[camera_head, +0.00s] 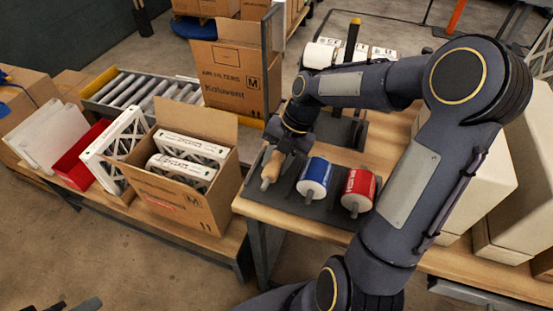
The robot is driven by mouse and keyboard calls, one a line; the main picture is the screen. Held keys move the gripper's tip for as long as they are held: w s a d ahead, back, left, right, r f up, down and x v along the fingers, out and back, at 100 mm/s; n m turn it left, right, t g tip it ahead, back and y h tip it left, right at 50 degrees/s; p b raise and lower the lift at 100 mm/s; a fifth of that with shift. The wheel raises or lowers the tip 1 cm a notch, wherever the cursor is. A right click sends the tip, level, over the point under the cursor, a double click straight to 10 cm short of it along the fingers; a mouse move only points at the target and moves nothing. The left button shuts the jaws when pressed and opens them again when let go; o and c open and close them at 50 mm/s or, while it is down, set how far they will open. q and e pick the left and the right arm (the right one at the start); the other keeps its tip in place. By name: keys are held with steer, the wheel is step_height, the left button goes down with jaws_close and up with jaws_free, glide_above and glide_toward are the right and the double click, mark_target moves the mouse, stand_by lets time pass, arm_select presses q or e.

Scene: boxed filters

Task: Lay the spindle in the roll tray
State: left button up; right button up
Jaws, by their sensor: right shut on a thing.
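The spindle (271,169) is a tan cylinder with a grey tip at its near end. It is at the left end of the dark grey roll tray (318,208), slanting down toward the viewer. My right gripper (287,148) is shut on its upper, far part and hides that part. I cannot tell whether the spindle is resting in the tray or just above it. A blue and white roll (315,179) and a red and white roll (359,190) lie to its right in the tray. Small dark parts at the bottom left edge seem to be my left gripper (77,306), mostly cut off.
An open carton (190,205) with white filters stands left of the tray, on a lower bench. A taller carton (232,75) stands behind. White rolls (345,52) are on a stand at the back. Pale boxes (500,190) are at right. My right arm covers much of the table.

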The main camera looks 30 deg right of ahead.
steer(key=o, duration=1.2)
steer(key=v, duration=0.7)
steer(key=shift+d+r, duration=0.2)
steer(key=shift+r, duration=0.15)
steer(key=shift+s, duration=0.1)
